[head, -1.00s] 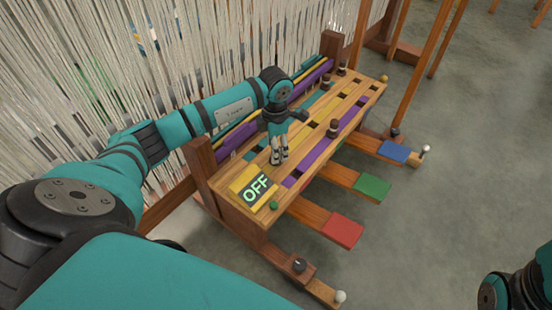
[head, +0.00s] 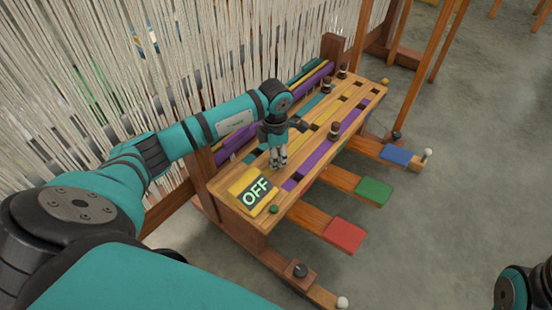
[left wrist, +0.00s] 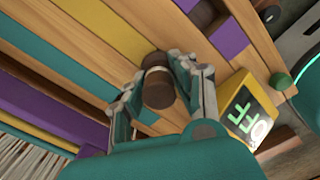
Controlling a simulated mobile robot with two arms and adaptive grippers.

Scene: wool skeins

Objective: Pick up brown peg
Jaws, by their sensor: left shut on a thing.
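My left gripper (head: 277,165) points down at the near left part of the slotted wooden board (head: 300,205), just behind the yellow box. In the left wrist view its fingers (left wrist: 160,90) are shut on a brown peg (left wrist: 158,88) with a pale band near its top. The peg stands among the board's wood and coloured strips; I cannot tell whether its foot is clear of its slot. In the head view the fingers mostly hide this peg. Other brown pegs stand farther along the board: one mid-board (head: 334,131), one behind it (head: 327,87), one at the far end (head: 342,71).
A yellow box reading OFF (head: 252,192) and a green knob (head: 274,209) sit at the board's near end. Red (head: 344,235), green (head: 374,191) and blue (head: 396,155) pedals stick out on the right. White hanging threads (head: 110,80) fill the left. Open floor lies right.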

